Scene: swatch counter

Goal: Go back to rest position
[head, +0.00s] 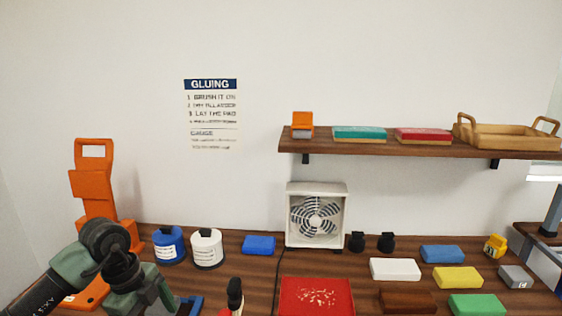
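My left gripper (158,297) is at the lower left, at the end of my green and black arm. It is over the left front of the wooden counter (262,286). Its fingertips are partly cut off by the bottom edge, and I cannot tell whether they are open or shut, or hold anything. A blue object (190,305) shows just right of it, mostly cut off. My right gripper is not in view.
An orange machine (95,185), blue tub (168,245) and white tub (207,249) stand near my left arm. A brush (235,294), red pad (316,296), fan (316,215) and several coloured blocks lie further right. A shelf (400,148) hangs above.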

